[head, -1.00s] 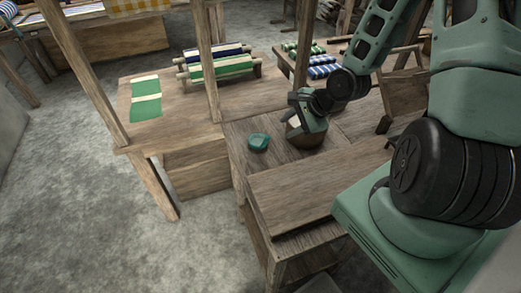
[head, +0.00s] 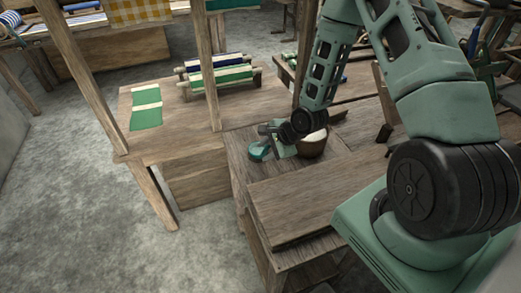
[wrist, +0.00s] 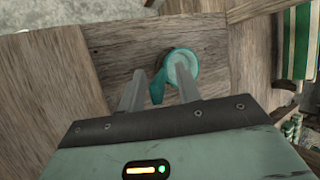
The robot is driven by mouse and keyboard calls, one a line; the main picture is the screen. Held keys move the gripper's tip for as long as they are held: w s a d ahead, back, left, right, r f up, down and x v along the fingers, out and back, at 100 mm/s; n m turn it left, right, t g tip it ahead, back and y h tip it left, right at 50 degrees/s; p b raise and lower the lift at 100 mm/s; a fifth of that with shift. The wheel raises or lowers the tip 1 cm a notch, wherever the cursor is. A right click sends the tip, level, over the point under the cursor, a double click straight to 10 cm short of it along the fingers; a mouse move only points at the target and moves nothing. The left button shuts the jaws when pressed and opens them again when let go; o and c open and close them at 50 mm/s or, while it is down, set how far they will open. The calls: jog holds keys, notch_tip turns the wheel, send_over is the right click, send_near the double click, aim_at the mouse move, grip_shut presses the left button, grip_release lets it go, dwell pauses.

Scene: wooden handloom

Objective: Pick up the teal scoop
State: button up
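The teal scoop (head: 257,152) sits on the wooden bench (head: 235,172) beside a brown bowl. My gripper (head: 268,147) is at the scoop, reaching over it from the right, and covers part of it in the head view. In the wrist view, the scoop's round cup (wrist: 184,62) shows beyond the right fingertip, and its narrower part (wrist: 158,84) lies between the two fingers. The fingers (wrist: 160,72) are apart. I cannot tell whether either one touches the scoop.
The brown bowl (head: 312,150) with pale contents stands just right of the gripper. A raised wooden board (head: 305,195) lies in front. A loom post (head: 207,70) rises behind on the left. Green and white cloth (head: 146,108) lies on the left table.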

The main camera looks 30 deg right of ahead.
jog(key=shift+w+a+f, duration=0.2)
jog(key=shift+w+f, duration=0.1)
jog(key=shift+f, duration=0.2)
grip_shut()
jog(key=shift+r, duration=0.15)
